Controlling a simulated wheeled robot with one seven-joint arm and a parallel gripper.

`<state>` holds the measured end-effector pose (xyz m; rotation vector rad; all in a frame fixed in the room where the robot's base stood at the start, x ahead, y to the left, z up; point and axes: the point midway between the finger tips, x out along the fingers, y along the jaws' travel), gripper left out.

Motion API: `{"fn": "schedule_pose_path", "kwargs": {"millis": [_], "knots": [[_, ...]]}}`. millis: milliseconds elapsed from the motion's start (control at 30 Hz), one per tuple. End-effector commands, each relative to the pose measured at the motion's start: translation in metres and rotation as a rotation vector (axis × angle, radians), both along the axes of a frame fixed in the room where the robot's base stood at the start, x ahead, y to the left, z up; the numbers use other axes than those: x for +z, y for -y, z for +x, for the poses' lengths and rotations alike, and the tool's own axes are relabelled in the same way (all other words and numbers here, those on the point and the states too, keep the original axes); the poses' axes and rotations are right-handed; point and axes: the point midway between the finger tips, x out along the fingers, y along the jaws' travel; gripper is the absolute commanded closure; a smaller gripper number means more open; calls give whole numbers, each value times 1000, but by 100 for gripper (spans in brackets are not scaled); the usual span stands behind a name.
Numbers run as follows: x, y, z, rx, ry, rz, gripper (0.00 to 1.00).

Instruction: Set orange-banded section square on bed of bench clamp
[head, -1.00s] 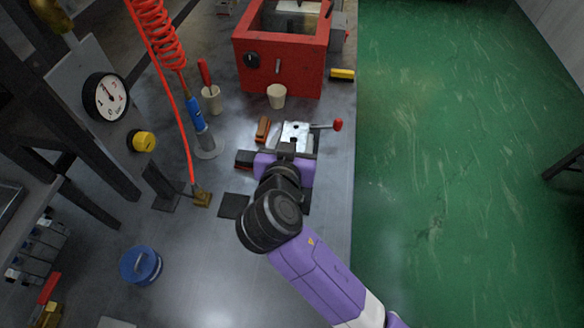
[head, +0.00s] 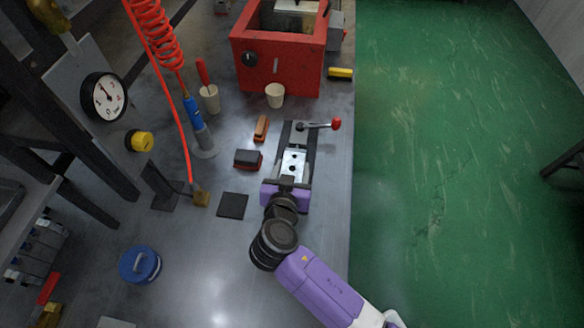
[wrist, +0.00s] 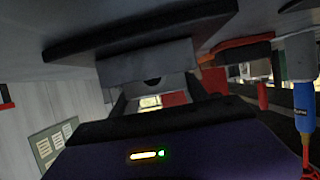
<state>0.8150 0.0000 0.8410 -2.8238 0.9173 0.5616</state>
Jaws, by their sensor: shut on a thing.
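My gripper (head: 288,183) is shut on a silver-grey valve section (head: 293,163) with dark holes in its top. The section also shows between the fingers in the wrist view (wrist: 150,68). No orange band can be made out on it. The bench clamp (head: 311,145) has dark rails and a red-knobbed lever (head: 335,123) reaching right. The section is over the near part of the clamp, roughly in line with its rails. My gripper hides the clamp's near end. I cannot tell whether the section touches the bed.
Left of the clamp are a dark block with a reddish base (head: 248,159), an orange-brown block (head: 261,128) and a black pad (head: 232,205). A beige cup (head: 275,95) and a red box (head: 277,60) stand behind. The bench's right edge is close by.

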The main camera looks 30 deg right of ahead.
Motion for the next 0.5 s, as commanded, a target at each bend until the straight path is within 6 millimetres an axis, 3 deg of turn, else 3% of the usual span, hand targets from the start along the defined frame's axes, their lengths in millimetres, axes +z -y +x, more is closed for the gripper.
{"fn": "schedule_pose_path", "kwargs": {"millis": [233, 267, 333, 500], "knots": [[-2, 0, 1, 0, 3, 1, 100], [-2, 0, 0, 0, 1, 1, 42], [-2, 0, 0, 0, 0, 0, 28], [-2, 0, 0, 0, 0, 0, 26]]}}
